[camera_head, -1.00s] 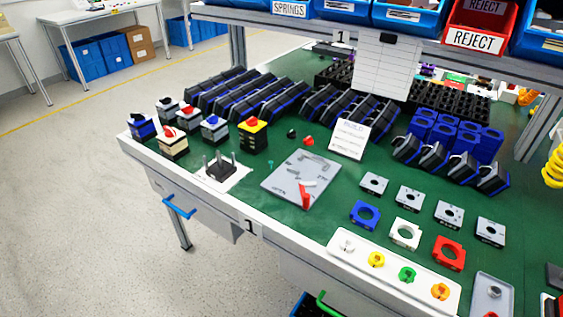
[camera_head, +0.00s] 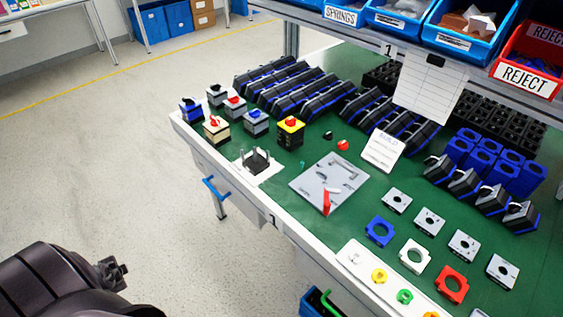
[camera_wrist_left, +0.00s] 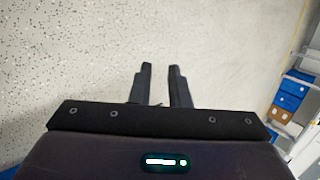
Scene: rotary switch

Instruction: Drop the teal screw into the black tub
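A tiny teal piece, which looks like the teal screw (camera_head: 302,164), lies on the green bench top left of the grey plate in the head view. I cannot pick out the black tub for sure; a dark bin (camera_head: 318,302) with a green handle shows partly below the bench's front edge. My left gripper (camera_wrist_left: 160,70) shows in the left wrist view with its two fingers apart and nothing between them, over bare floor. My dark left arm is at the lower left of the head view, well away from the bench. My right gripper is out of view.
A grey plate (camera_head: 330,181) with a red lever and a black pronged fixture (camera_head: 257,160) flank the teal piece. Switch blocks (camera_head: 291,132) stand behind. Rows of black-and-blue holders (camera_head: 290,86) and an overhead shelf of bins limit the back. The floor at left is clear.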

